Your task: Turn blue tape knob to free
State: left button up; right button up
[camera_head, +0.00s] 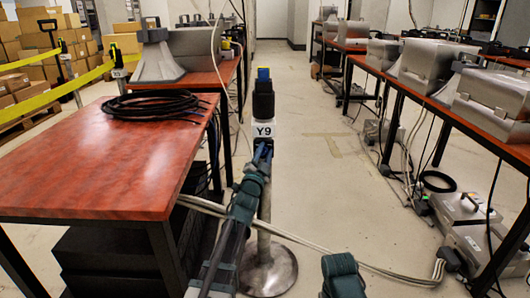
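A stanchion post stands in the middle, with a black head (263,104) and a blue-topped knob (263,73). A white label reading "Y9" (264,129) sits just below the head. My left gripper (262,151) is in front of the post, just below the label and well below the blue top. I cannot tell whether it touches the post, and its finger gap is too small to read. My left arm hides much of the post's pole. Only a dark green part of my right arm shows at the bottom edge; its gripper is not visible.
A red-brown table (95,165) with coiled black cable (150,105) stands at left. The post's round metal base (280,275) rests on the floor. White cables (330,250) cross behind it. Tables with grey cases (425,65) line the right. Floor between is mostly clear.

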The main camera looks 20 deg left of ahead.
pick_arm(q)
jog(key=shift+n, duration=0.3)
grip_shut()
jog(key=shift+n+y+b, duration=0.4)
jog(key=shift+n, duration=0.3)
jog(key=n+y+b, duration=0.1)
jog(key=n, duration=0.2)
jog(key=shift+n+t+y, duration=0.3)
jog(key=shift+y, duration=0.1)
jog(key=n+y, duration=0.2)
jog(key=n, duration=0.2)
jog(key=shift+a, duration=0.1)
jog(key=n+y, duration=0.2)
jog(key=n, duration=0.2)
jog(key=shift+a+r, duration=0.1)
jog(key=n+g+y, duration=0.1)
jog(key=n, duration=0.2)
jog(key=n+g+y, duration=0.1)
jog(key=n+y, duration=0.1)
jog(key=n, duration=0.1)
jog(key=shift+a+n+p, duration=0.1)
jog(key=shift+n+p, duration=0.2)
jog(key=shift+s+a+n+g+y+p, duration=0.1)
jog(key=shift+n+g+y+p, duration=0.3)
jog(key=shift+n, duration=0.8)
jog(key=shift+n+g+y+p, duration=0.25)
jog(key=shift+n+g+y, duration=0.2)
jog(key=shift+n, duration=0.75)
jog(key=shift+n+g, duration=0.25)
jog(key=shift+n, duration=0.05)
